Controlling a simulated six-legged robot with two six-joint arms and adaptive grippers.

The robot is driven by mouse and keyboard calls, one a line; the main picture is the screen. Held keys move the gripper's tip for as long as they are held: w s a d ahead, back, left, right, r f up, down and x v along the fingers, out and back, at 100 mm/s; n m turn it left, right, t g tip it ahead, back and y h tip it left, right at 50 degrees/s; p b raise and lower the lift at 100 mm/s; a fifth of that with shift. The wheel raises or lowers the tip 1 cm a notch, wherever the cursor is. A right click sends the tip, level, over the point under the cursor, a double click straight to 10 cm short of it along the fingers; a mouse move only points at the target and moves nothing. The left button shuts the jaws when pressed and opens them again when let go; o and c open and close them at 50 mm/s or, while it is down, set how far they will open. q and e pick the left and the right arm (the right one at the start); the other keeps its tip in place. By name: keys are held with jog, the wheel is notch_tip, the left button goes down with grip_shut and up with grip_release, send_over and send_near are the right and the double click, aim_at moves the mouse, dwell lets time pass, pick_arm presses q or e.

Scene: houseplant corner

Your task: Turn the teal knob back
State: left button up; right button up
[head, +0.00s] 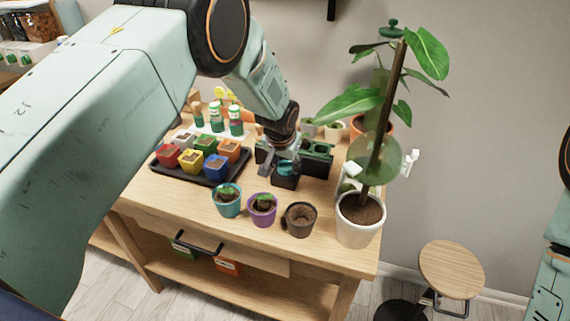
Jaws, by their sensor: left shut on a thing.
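The teal knob (287,169) sits on a small dark box (286,182) near the middle of the wooden table (150,200). My left gripper (284,163) reaches down onto it from above and is shut on it. The fingers hide part of the knob, so its turn angle cannot be read. My right gripper is not in view.
A black tray (160,169) of several coloured pots lies left of the knob. A teal pot (227,204), a purple pot (262,214) and a brown pot (300,225) stand in front. A tall plant in a white pot (357,234) stands at right.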

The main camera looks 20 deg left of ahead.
pick_arm(q)
jog(key=n+b, duration=0.1)
jog(key=b, duration=0.1)
jog(key=n+y+b, duration=0.1)
jog(key=n+b, duration=0.1)
jog(key=b, duration=0.1)
jog(key=n+y+b, duration=0.1)
jog(key=n+b, duration=0.1)
jog(key=shift+w+d, duration=0.25)
jog(key=shift+w, duration=0.05)
jog(key=n+g+b, duration=0.1)
jog(key=n+b, duration=0.1)
jog(key=shift+r+n+y, duration=0.1)
jog(key=shift+n+y, duration=0.2)
jog(key=shift+y, duration=0.1)
jog(key=shift+r+n+g+y+b, duration=0.1)
jog(key=shift+n+g+y+b, duration=0.35)
jog(key=shift+n, duration=1.05)
jog(key=shift+w, duration=0.1)
jog(key=o, duration=1.1)
jog(key=shift+o, duration=0.2)
jog(key=shift+d, duration=0.1)
jog(key=v, duration=0.7)
jog(key=shift+r, duration=0.35)
